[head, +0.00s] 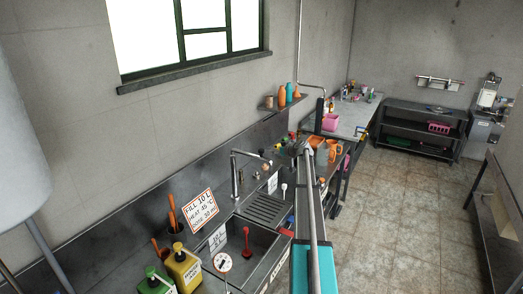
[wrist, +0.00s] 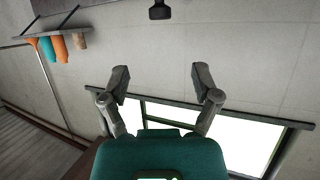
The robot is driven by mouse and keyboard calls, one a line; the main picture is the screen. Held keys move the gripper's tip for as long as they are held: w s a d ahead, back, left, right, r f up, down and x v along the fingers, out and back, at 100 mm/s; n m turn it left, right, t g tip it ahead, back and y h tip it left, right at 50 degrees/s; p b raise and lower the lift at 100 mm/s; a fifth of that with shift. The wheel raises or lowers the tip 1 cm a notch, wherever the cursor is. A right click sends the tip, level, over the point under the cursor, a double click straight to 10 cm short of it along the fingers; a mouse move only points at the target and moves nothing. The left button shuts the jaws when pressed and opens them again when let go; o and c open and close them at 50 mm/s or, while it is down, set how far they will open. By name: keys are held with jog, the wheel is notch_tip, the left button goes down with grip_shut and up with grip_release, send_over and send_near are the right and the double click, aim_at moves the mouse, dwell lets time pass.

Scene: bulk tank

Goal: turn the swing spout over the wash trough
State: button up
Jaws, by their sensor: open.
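The swing spout (head: 235,178) is a grey tap pipe standing upright at the back of the steel sink unit in the head view. Its upper arm reaches right, toward the ribbed drainer (head: 266,209). The wash trough (head: 240,243) is the steel basin in front and to the left, with a red utensil (head: 247,240) in it. My gripper (wrist: 161,79) is open in the wrist view, its two grey fingers wide apart with nothing between them. It faces the wall and window. The spout cannot be made out in the wrist view, and no contact shows.
My arm crosses the right side of the sink unit. A sign (head: 201,206), yellow bottle (head: 183,268) and green bottle (head: 156,284) stand at the left. A wall shelf (head: 283,103) holds orange and teal bottles. Orange jugs (head: 333,149) stand beyond. The tiled floor (head: 390,220) at right is clear.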

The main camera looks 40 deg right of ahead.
aim_at(262, 150)
dwell(0.4)
jog(key=b+x, duration=0.5)
jog(key=x, duration=0.9)
jog(key=shift+s, duration=0.1)
grip_shut()
jog(key=shift+d, duration=0.1)
dwell(0.3)
